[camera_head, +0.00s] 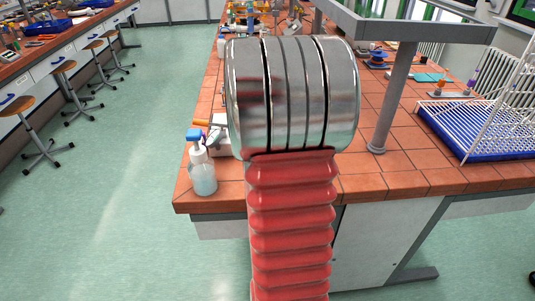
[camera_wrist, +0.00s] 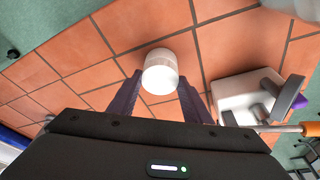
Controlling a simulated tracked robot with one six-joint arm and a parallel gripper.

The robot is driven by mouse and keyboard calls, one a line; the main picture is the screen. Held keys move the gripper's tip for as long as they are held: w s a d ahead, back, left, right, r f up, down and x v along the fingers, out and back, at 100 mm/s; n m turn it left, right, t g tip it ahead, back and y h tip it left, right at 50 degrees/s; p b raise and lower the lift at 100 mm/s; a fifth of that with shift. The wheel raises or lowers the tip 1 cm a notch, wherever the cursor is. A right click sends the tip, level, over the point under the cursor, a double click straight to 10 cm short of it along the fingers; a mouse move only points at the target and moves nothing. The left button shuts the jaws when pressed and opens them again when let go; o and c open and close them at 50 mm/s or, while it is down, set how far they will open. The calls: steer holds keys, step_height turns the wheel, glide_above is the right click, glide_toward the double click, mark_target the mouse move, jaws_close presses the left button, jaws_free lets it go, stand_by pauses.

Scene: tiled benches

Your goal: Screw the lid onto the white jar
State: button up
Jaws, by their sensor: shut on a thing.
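In the wrist view, a short white cylinder (camera_wrist: 161,72) with a smooth round end sits between my two dark purple fingertips. My gripper (camera_wrist: 158,92) is shut on it, above the orange-brown tiled bench top. I cannot tell whether this is the white jar, its lid, or both together. No separate jar or lid shows apart from it. In the head view my own arm fills the middle and hides my gripper and that part of the bench.
A clear bottle with a blue cap (camera_head: 202,172) stands near the bench's front left corner. A white device (camera_wrist: 250,95) with grey parts and an orange-handled tool (camera_wrist: 302,128) lie right of my gripper. A blue-and-white rack (camera_head: 480,130) and a grey post (camera_head: 393,100) stand right.

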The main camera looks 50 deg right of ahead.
steer(key=shift+s+a+f+m, duration=0.1)
steer(key=shift+f+m, duration=0.05)
steer(key=shift+m, duration=0.35)
steer(key=shift+m, duration=0.4)
steer(key=o, duration=0.7)
steer(key=shift+g, duration=0.3)
steer(key=o, duration=0.5)
steer(key=shift+o, duration=0.8)
steer(key=o, duration=0.4)
steer(key=shift+r, duration=0.2)
